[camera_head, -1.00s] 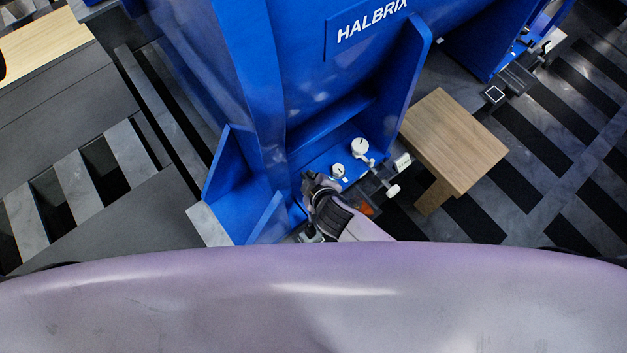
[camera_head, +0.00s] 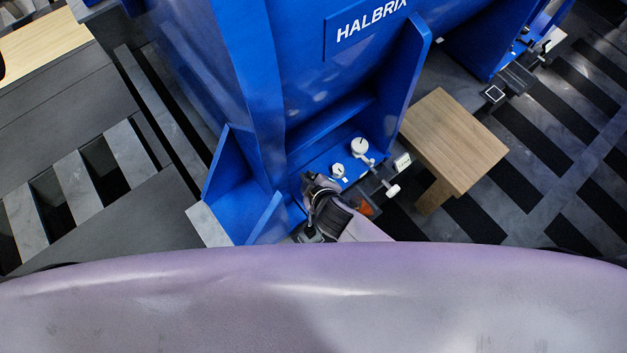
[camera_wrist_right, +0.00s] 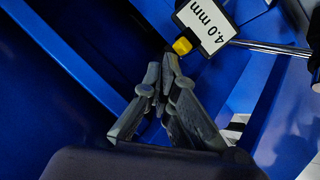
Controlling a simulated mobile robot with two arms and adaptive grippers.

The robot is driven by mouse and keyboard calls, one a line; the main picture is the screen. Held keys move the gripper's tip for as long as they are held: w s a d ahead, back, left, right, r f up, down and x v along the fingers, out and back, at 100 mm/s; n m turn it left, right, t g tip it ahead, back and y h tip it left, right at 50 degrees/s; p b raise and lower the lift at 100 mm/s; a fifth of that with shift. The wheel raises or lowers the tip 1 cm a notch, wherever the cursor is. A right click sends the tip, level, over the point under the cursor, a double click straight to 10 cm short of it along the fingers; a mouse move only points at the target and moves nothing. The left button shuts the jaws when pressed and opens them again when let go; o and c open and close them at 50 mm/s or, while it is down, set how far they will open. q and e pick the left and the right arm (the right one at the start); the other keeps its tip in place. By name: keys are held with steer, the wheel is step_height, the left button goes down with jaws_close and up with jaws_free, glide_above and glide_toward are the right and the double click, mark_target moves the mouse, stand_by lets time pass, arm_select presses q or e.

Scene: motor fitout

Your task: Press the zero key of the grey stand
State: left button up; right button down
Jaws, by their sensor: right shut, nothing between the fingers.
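In the right wrist view a white plate reading "4.0 mm" (camera_wrist_right: 205,22) sits in a dark frame, with a small yellow key (camera_wrist_right: 182,46) at its lower corner. My right gripper (camera_wrist_right: 168,62) is shut and empty, its tips just below the yellow key; I cannot tell whether they touch it. In the head view my right gripper (camera_head: 309,182) is low beside the blue machine's foot, near two white dials (camera_head: 359,147) (camera_head: 338,171). A grey stand cannot be told apart clearly there. My left gripper is not in view.
The large blue machine (camera_head: 330,80) rises close around the right gripper, with upright ribs on both sides. A metal rod (camera_wrist_right: 270,47) runs right from the plate. Slotted dark floor shows at the right.

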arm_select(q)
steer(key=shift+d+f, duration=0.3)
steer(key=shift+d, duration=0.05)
arm_select(e)
steer(key=shift+f, duration=0.6)
stand_by(0.5)
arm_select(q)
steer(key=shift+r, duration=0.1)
arm_select(e)
steer(key=shift+r, duration=0.1)
steer(key=shift+r+p, duration=0.75)
steer(key=shift+r, duration=0.05)
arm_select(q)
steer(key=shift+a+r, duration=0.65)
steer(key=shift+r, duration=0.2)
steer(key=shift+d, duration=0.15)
arm_select(e)
steer(key=shift+r+p, duration=0.45)
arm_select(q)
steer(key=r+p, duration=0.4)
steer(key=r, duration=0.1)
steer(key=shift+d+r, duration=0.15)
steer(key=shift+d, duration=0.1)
arm_select(e)
step_height(320, 180, up, 4)
steer(key=shift+r, duration=0.1)
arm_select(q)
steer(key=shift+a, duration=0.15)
